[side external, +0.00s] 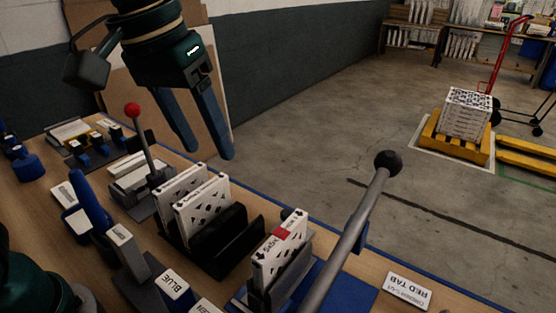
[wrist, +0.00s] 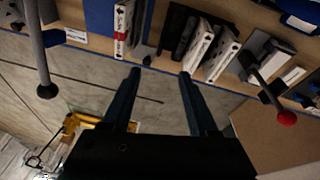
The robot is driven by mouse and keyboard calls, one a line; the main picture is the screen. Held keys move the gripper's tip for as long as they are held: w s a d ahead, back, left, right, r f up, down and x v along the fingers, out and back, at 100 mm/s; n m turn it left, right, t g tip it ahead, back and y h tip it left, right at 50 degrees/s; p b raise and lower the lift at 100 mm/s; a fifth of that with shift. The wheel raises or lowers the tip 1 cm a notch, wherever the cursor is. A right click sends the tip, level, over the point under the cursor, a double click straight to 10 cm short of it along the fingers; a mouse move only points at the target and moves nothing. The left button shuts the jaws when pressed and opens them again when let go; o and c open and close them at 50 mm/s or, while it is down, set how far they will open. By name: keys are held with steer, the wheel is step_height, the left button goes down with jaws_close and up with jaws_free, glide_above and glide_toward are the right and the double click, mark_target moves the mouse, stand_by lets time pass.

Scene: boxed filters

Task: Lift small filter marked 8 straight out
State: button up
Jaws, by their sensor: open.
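Two white filters with cut-out patterns stand upright side by side in a black slotted rack (side external: 232,243): a left one (side external: 180,187) and a right one (side external: 205,208). Another white filter (side external: 277,249) with a red tab stands upright in a separate holder to the right. I cannot read an 8 on any of them. In the wrist view, the rack pair (wrist: 212,48) and the red-tab filter (wrist: 122,28) show near the top. My gripper (side external: 207,155) is open and empty, above and behind the rack, apart from all filters. Its fingers also show in the wrist view (wrist: 160,75).
A black-knobbed lever (side external: 350,225) rises beside the red-tab filter. A red-knobbed lever (side external: 143,140) stands left of the rack. Blue and grey labelled blocks (side external: 172,284) line the front. A RED TAB card (side external: 407,290) lies at right. The space around my fingers is clear.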

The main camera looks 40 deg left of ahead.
steer(key=g, duration=0.2)
glide_toward(282, 232)
steer(key=a, duration=0.3)
steer(key=d+f, duration=0.1)
steer(key=d+f+m, duration=0.1)
steer(key=f, duration=0.1)
steer(key=w+d+f+m+g, duration=0.1)
steer(key=f, duration=0.1)
steer(key=shift+d+y, duration=0.3)
steer(key=shift+y, duration=0.1)
steer(key=shift+d+f, duration=0.1)
steer(key=shift+f, duration=2.5)
jaws_close()
